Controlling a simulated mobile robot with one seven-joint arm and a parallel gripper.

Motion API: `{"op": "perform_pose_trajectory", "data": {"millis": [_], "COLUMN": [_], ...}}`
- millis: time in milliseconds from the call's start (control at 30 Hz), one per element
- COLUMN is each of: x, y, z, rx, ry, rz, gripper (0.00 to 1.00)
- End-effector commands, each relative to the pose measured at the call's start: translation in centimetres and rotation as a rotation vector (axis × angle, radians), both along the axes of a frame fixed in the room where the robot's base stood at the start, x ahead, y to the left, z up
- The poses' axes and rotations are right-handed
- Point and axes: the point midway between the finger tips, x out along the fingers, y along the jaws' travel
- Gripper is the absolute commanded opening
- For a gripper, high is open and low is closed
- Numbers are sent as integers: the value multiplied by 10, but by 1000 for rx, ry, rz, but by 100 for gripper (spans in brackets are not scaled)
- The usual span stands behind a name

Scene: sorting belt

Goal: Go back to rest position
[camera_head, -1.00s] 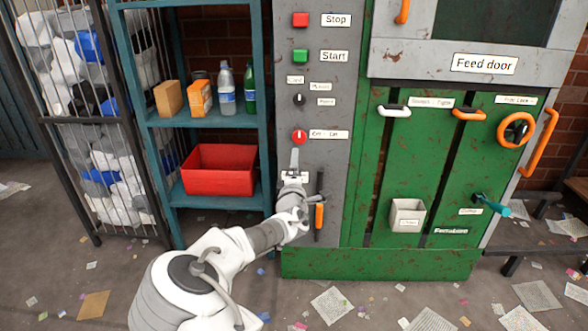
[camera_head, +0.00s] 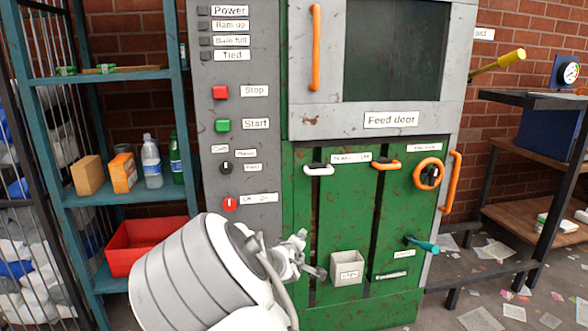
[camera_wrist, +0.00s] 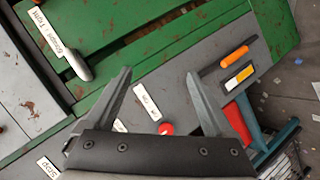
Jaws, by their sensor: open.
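My gripper (camera_wrist: 158,85) is open in the wrist view, with two grey fingers spread apart and nothing between them. Behind the fingers are the green and grey panels of the machine. In the head view my white arm reaches up from the bottom, and its end is in front of the green machine (camera_head: 340,225), left of the small grey bin (camera_head: 346,268). In that view the fingers are small and partly hidden by my arm.
A teal shelf (camera_head: 120,77) with bottles, boxes and a red bin (camera_head: 140,240) stands at the left. A dark table (camera_head: 535,99) with a gauge (camera_head: 567,72) is at the right. Scraps of paper lie on the floor.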

Motion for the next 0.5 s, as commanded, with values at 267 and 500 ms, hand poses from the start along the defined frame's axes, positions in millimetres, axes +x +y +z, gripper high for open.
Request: {"op": "perform_pose_trajectory", "data": {"millis": [267,500], "x": [-54,-114], "y": [-60,-85], "z": [14,44], "rx": [336,572], "ry": [219,364], "rz": [-187,-283], "gripper": [88,88]}}
